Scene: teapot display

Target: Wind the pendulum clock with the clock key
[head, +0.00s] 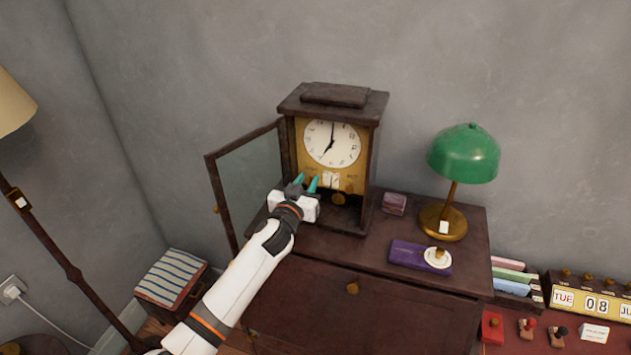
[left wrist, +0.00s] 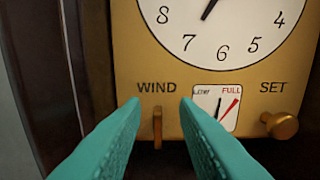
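The pendulum clock (head: 331,183) stands on the dark cabinet with its glass door (head: 248,177) swung open to the left. Its dial (head: 332,143) is white, and in the left wrist view the gold face plate (left wrist: 248,100) carries WIND at left and SET at right. A narrow upright brass piece (left wrist: 157,127), apparently the clock key, shows below WIND. The small gauge (left wrist: 217,105) has a black needle pointing nearly up and a red mark towards FULL. My left gripper (head: 306,183) is open before the plate, its teal fingertips (left wrist: 160,102) either side of the brass piece. My right gripper is out of view.
A brass knob (left wrist: 281,125) sits below SET. A green lamp (head: 463,155), a small purple box (head: 394,204) and a purple case (head: 408,254) with a white disc (head: 437,258) stand right of the clock. The open door borders my left arm.

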